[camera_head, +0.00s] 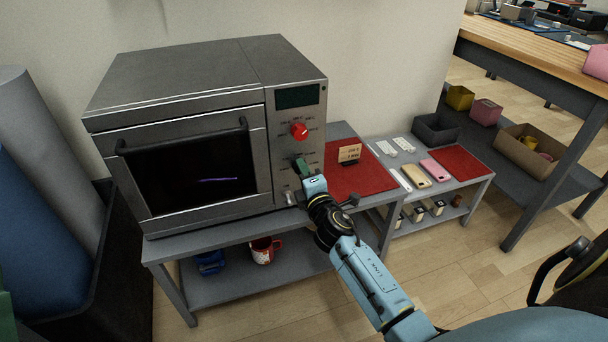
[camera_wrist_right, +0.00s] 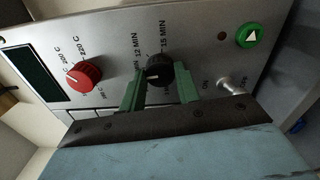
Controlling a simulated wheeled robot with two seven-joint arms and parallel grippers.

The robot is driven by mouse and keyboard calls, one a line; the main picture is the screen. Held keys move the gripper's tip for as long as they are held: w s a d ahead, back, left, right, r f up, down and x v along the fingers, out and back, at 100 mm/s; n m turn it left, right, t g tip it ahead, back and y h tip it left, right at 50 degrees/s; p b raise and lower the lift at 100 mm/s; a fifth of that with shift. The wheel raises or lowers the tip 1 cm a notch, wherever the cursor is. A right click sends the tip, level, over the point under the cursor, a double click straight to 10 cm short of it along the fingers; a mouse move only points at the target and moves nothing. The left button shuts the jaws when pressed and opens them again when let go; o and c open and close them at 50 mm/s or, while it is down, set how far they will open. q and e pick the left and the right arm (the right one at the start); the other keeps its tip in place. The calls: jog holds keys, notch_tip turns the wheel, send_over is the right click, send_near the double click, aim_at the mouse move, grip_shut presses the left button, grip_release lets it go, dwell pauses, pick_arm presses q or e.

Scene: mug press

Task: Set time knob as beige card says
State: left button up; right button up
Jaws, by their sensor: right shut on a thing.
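The black time knob (camera_wrist_right: 159,72) is on the press's control panel, beside printed minute marks that include 12 MIN and 15 MIN. Its exact pointer setting is hard to tell. My right gripper (camera_wrist_right: 160,84) has its green fingers on either side of the knob, shut on it. In the head view my right gripper (camera_head: 302,169) is at the panel's lower part and hides the knob. The beige card (camera_head: 350,153) stands upright on the red mat right of the press; its print is too small to read surely. My left gripper is not in view.
A red temperature knob (camera_head: 299,131) is above on the panel, under a dark display (camera_head: 297,96). The wrist view shows a green button (camera_wrist_right: 252,36) and a metal toggle switch (camera_wrist_right: 231,87) near the gripper.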

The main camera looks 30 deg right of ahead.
jog(key=shift+m, duration=0.6)
jog(key=o, duration=1)
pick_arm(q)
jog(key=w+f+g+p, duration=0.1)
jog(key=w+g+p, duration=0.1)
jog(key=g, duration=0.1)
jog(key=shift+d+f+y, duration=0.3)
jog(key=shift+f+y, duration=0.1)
pick_arm(e)
jog(key=v, duration=1.3)
jog(key=shift+s, duration=0.2)
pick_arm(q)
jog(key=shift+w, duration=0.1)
